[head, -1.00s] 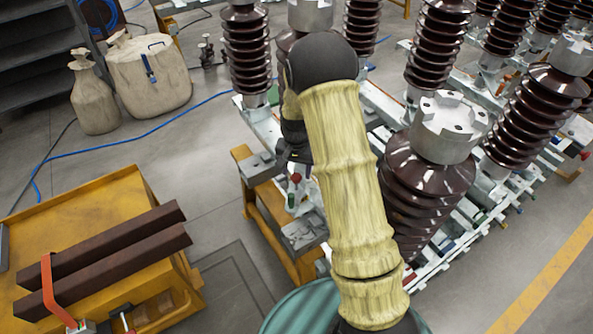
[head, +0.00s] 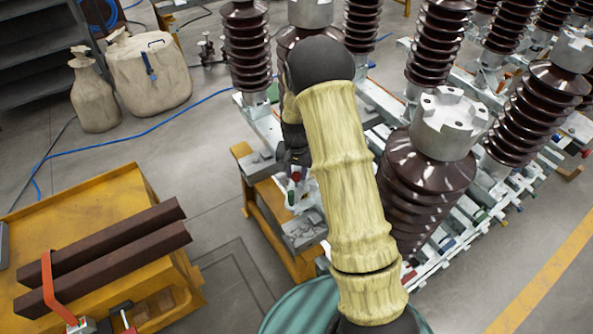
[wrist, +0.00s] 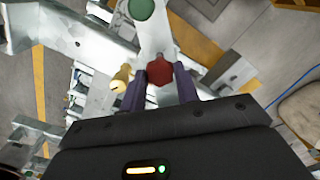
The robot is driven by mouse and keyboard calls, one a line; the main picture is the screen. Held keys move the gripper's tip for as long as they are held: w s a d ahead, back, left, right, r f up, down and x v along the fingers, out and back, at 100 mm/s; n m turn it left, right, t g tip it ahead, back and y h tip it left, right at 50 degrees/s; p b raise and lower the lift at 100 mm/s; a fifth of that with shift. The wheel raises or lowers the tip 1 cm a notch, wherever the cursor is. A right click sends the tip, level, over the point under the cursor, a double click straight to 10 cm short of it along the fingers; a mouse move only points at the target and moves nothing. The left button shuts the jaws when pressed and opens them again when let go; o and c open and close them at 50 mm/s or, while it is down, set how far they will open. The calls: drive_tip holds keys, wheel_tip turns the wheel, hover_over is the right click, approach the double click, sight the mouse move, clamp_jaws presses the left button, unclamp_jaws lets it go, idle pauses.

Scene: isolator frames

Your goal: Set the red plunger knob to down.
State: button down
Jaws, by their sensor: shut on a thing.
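The red plunger knob (wrist: 160,72) shows in the wrist view as a dark red, faceted knob between my two purple-grey fingers. My gripper (wrist: 160,80) is shut on it, with a finger on its left and right sides. Whether the knob is up or down cannot be told from this angle. In the head view my gripper (head: 294,170) is mostly hidden behind my arm, over the steel frame beside the yellow stand, and the knob is hard to make out there.
A green round knob (wrist: 141,9) and a small brass-coloured part (wrist: 121,78) are close to the red knob. Tall brown insulators (head: 436,150) stand to the right of my arm. A yellow cart (head: 85,235) carries brown bars. Open floor lies between cart and stand.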

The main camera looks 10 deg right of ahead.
sight(296, 175)
drive_tip(key=shift+f+b, duration=0.3)
drive_tip(key=shift+f, duration=0.55)
drive_tip(key=shift+s, duration=0.15)
drive_tip(key=c, duration=1)
unclamp_jaws()
drive_tip(key=shift+c, duration=0.2)
drive_tip(key=shift+r, duration=0.1)
drive_tip(key=shift+w+r, duration=0.2)
drive_tip(key=shift+r, duration=0.25)
wheel_tip(296, 175, up, 16)
drive_tip(key=b, duration=0.2)
drive_tip(key=shift+r, duration=0.15)
